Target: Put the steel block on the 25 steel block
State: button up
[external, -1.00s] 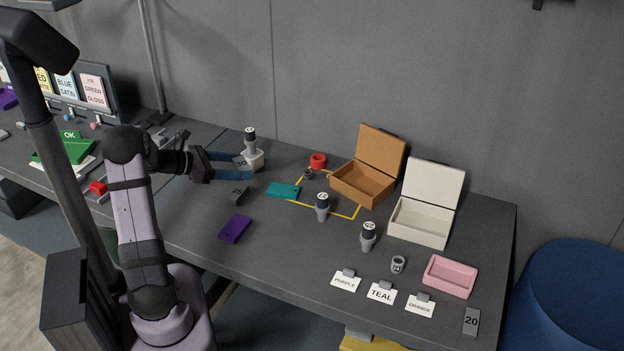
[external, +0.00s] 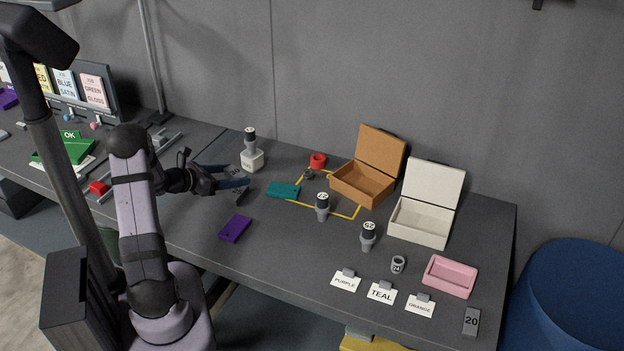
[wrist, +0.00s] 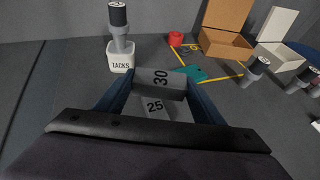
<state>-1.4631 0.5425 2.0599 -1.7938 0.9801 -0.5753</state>
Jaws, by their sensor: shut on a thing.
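My gripper (external: 241,181) is shut on the steel block marked 30 (external: 236,171), which also shows between the blue fingers in the wrist view (wrist: 160,82). The 25 steel block (external: 241,196) lies on the bench just below my gripper. In the wrist view the 25 block (wrist: 156,106) shows its number under and nearer than the held block, which hides part of it. I cannot tell whether the two blocks touch.
A teal plate (external: 284,190) lies to the right and a purple plate (external: 235,229) in front. Brown (external: 361,186) and white (external: 420,221) open boxes stand farther right.

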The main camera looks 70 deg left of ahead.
aim_at(233, 194)
jog(key=shift+f+p, duration=0.3)
jog(key=shift+f, duration=1.9)
jog(key=shift+f, duration=0.1)
jog(key=shift+f, duration=0.1)
jog(key=o, duration=1.4)
jog(key=shift+c, duration=0.2)
jog(key=shift+s+r, duration=0.15)
jog(key=shift+r, duration=0.05)
jog(key=b+v, duration=0.2)
jog(key=v, duration=0.9)
jog(key=shift+s+d+r+b, duration=0.1)
jog(key=shift+s+d+b, duration=0.1)
jog(key=shift+s+b, duration=0.15)
